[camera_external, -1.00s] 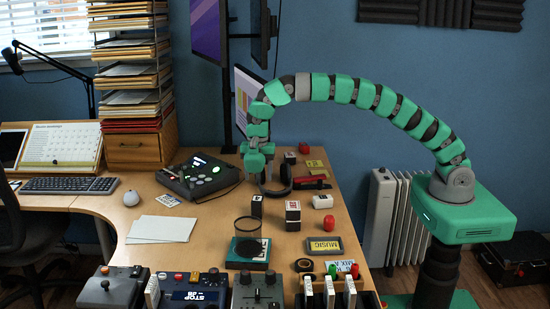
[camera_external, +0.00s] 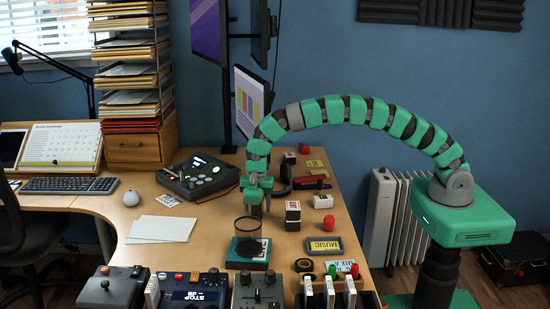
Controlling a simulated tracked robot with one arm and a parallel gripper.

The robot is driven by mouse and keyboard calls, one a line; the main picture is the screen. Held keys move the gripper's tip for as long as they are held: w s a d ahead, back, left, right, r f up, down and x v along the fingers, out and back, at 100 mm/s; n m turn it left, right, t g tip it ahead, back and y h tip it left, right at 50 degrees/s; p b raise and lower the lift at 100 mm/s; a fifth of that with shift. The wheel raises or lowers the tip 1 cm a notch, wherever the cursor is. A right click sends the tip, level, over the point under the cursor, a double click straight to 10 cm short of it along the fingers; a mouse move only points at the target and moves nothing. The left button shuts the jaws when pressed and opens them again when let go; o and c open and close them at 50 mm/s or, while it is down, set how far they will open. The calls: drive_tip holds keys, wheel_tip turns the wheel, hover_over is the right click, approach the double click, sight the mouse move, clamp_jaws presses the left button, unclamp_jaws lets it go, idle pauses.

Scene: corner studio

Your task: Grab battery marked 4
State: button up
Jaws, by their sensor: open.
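Several small block-shaped batteries stand on the wooden desk, but I cannot read which one is marked 4. A black-and-white block (camera_external: 293,216) stands right of my gripper. My gripper (camera_external: 257,207) points down, open, low over the desk just behind the glass cylinder. It covers the spot where another dark block with a white label stood in view; that block is now hidden. I cannot tell whether the fingers are around it or touching it.
The glass cylinder on a teal box (camera_external: 248,250) stands just in front of my gripper. A red object (camera_external: 330,222) and a MUSIC cartridge (camera_external: 324,247) lie to the right. Control boxes (camera_external: 195,290) line the front edge.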

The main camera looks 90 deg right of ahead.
drive_tip(key=shift+f, duration=0.55)
drive_tip(key=c, duration=1.3)
drive_tip(key=shift+o, duration=0.2)
drive_tip(key=shift+r, duration=0.15)
